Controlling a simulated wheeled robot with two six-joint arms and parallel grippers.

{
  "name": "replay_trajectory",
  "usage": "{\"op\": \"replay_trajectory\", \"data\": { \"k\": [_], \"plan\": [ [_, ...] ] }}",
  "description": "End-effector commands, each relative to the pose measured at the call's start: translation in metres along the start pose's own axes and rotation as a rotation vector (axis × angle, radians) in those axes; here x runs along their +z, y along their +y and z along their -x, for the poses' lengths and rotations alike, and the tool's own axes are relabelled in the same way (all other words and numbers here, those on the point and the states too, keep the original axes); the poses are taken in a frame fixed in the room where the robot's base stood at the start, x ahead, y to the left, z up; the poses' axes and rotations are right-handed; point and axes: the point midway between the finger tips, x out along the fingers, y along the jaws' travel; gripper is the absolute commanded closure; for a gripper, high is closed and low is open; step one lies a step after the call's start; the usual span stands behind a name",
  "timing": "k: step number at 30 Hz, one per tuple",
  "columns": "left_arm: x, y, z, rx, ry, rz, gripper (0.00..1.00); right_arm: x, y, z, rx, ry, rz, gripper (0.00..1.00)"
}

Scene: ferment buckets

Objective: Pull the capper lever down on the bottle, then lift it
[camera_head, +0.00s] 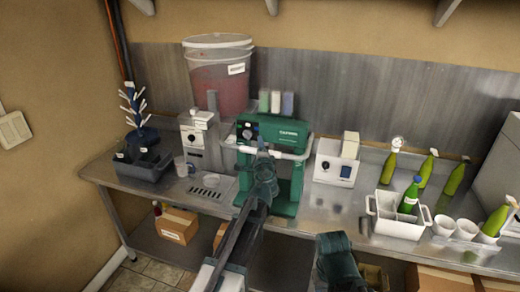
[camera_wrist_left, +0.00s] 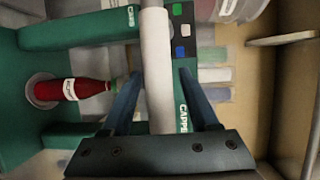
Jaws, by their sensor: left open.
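The green capper (camera_head: 287,128) stands on the steel bench in the head view. Its white lever bar (camera_head: 298,155) runs across the front; the bar also shows in the left wrist view (camera_wrist_left: 156,50). My left gripper (camera_head: 264,160) is at the bar. In the wrist view its two open fingers (camera_wrist_left: 160,78) stand on either side of the bar. A dark red bottle (camera_wrist_left: 85,88) with a white label stands on a round plate in the capper; my arm hides it in the head view. My right arm's end (camera_head: 338,262) is low at the front, its jaws unclear.
A white box with a dial (camera_head: 336,165) stands right of the capper, a filling machine (camera_head: 200,140) left of it. A white crate (camera_head: 395,222) holds a green bottle. A red-filled bucket (camera_head: 218,80) stands behind. Some bench right of the capper is clear.

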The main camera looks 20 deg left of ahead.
Motion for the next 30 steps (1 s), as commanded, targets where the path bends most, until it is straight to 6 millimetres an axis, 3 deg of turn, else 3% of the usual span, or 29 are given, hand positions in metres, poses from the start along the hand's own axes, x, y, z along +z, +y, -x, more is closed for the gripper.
{"op": "replay_trajectory", "data": {
  "k": [9,19,30],
  "plan": [
    [0.0000,0.0000,-0.0017,0.000,0.000,0.000,0.39,0.0000,0.0000,-0.0001,0.000,0.000,0.000,0.50],
    [-0.0001,0.0000,-0.0016,0.000,0.000,0.000,0.99,0.0000,0.0000,-0.0001,0.000,0.000,0.000,0.50],
    [-0.0001,0.0002,-0.0013,0.000,0.000,0.001,1.00,0.0000,0.0000,-0.0002,0.000,0.000,0.000,0.50]
  ]
}}
